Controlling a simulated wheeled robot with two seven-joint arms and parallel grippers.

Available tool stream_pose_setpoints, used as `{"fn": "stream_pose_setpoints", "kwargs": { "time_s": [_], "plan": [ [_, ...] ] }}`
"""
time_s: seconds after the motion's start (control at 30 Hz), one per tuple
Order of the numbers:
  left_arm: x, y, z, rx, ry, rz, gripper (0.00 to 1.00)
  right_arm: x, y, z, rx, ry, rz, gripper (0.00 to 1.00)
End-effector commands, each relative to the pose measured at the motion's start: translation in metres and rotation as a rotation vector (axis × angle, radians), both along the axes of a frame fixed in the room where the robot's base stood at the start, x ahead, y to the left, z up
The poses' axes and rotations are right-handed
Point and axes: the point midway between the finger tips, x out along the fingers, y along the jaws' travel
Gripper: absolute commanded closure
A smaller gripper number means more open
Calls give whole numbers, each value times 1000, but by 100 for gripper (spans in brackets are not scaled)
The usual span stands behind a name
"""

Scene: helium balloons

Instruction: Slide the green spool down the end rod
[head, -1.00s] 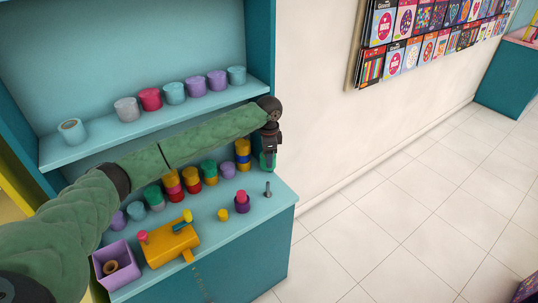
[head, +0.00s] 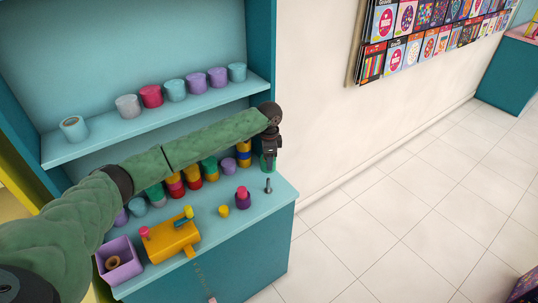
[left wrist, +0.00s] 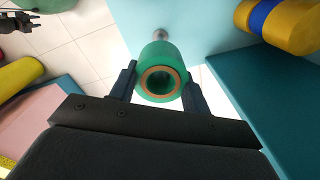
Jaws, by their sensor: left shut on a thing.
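The green spool (head: 268,164) hangs at the tips of my left gripper (head: 270,158), over the right back of the teal counter. In the left wrist view the green spool (left wrist: 155,56) sits between the two fingers of my left gripper (left wrist: 160,84), which is shut on it. Its open end with a brown core ring faces that camera. The grey end rod (head: 268,186) stands upright and bare on the counter, in front of the spool in the head view. The rod tip (left wrist: 160,35) shows beyond the spool in the left wrist view. A dark gripper-like shape, probably my right gripper (left wrist: 18,21), shows at the corner.
Stacked coloured spools stand behind the rod, with a blue-and-yellow stack (head: 244,152) close left of my gripper. A purple spool with a pink top (head: 242,201) and a yellow piece (head: 223,211) stand left of the rod. A shelf (head: 100,143) runs above.

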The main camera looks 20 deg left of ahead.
Motion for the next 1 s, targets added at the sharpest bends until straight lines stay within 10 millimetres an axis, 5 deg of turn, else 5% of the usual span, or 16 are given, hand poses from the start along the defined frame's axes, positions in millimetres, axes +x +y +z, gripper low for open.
{"fn": "stream_pose_setpoints", "kwargs": {
  "time_s": [0.33,1.0],
  "plan": [
    [0,0,-28,0,1,1,78,17,3,3,2,-13,0,64],
    [0,0,-48,-1,0,0,78,-5,1,0,1,5,1,64]
  ]
}}
